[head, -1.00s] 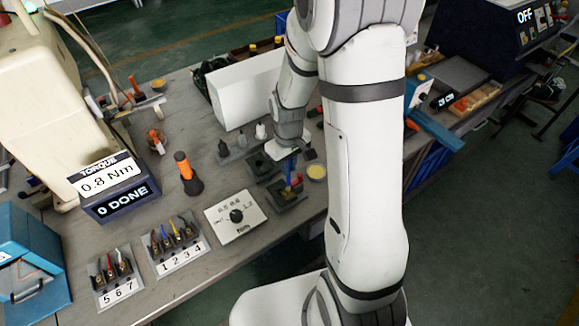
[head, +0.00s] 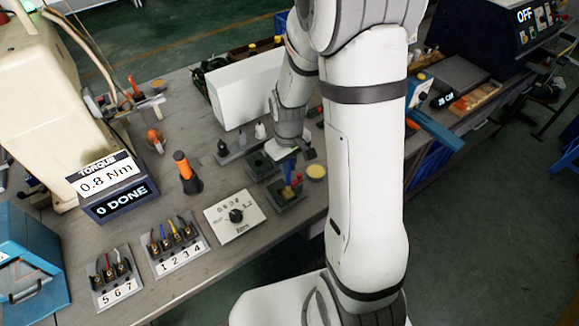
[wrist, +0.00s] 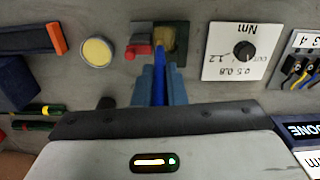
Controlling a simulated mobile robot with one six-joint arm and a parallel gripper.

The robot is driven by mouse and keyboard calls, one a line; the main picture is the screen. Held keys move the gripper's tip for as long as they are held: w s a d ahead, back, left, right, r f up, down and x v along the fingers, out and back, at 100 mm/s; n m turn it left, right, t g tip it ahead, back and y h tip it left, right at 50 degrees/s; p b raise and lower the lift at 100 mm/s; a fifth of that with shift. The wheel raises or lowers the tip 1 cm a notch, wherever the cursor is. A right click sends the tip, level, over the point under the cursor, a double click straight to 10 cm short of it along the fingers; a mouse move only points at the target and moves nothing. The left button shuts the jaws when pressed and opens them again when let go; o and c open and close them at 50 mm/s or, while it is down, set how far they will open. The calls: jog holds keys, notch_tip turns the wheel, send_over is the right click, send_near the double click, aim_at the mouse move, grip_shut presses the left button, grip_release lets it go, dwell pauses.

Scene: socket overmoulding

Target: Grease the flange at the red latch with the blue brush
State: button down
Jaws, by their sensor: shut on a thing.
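My gripper (wrist: 160,88) is shut on the blue brush (wrist: 159,72), which points away from me between the two blue-grey fingers. In the head view the gripper (head: 286,158) is over a dark fixture (head: 288,199), with the brush (head: 288,170) pointing down at it. The red latch (wrist: 138,51) is at the left of the fixture in the wrist view, just left of the brush tip. A dull brass-coloured part (wrist: 166,38), apparently the flange, shows in the fixture beyond the tip. Whether the bristles touch it I cannot tell.
A round pot with yellow contents (head: 316,171) stands beside the fixture. A white dial plate (head: 236,217) lies on its other side. A second dark fixture (head: 262,165), a small bottle stand (head: 240,150) and a white box (head: 245,90) are close behind.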

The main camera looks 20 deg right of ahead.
jog(key=shift+s+d, duration=0.25)
jog(key=shift+s, duration=0.55)
jog(key=shift+r, duration=0.15)
notch_tip(320, 180, up, 3)
jog(key=shift+f+p, duration=0.1)
jog(key=shift+p, duration=0.8)
